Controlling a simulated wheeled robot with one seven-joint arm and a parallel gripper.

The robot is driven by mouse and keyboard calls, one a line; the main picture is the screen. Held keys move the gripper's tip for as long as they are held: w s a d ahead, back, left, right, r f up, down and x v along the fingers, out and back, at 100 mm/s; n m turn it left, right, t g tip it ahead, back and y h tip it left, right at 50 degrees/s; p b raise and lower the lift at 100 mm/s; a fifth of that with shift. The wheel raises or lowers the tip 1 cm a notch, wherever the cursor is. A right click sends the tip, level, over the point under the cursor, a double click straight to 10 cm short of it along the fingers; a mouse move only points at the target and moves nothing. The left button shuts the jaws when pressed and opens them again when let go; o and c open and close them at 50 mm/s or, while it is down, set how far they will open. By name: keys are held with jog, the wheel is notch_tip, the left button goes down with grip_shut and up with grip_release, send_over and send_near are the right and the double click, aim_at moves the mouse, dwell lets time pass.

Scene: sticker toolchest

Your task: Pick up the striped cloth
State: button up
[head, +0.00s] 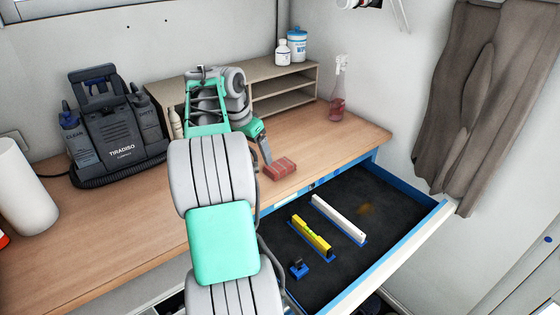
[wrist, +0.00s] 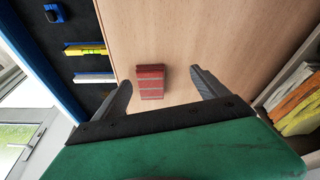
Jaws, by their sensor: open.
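The striped cloth (head: 280,169) is a small folded red piece with pale stripes. It lies flat on the wooden worktop near its front edge, above the open drawer. In the wrist view the cloth (wrist: 151,82) lies ahead of the gap between my fingers, nearer the left finger. My gripper (wrist: 162,82) is open and empty, with its two dark fingers spread apart. In the head view my gripper (head: 266,152) is just beside the cloth, on its upper left. Part of my gripper is hidden behind my arm there.
An open blue-edged drawer (head: 400,222) holds a yellow level (head: 311,235), a white bar (head: 338,218) and a small blue-black item (head: 298,267). A wooden shelf (head: 284,104) and spray bottle (head: 338,95) stand behind. A grey cleaning machine (head: 115,135) stands left. The worktop right of the cloth is clear.

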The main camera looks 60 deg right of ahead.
aim_at(279, 165)
jog(key=s+d, duration=0.1)
jog(key=s+d+m, duration=0.1)
jog(key=s+d, duration=0.1)
jog(key=s+d+m, duration=0.1)
jog(key=shift+s+d+f, duration=0.2)
jog(key=shift+f, duration=0.05)
jog(key=x, duration=0.7)
jog(key=shift+d+f, duration=0.1)
jog(key=shift+f, duration=0.05)
jog(key=shift+c, duration=0.4)
jog(key=c, duration=1.3)
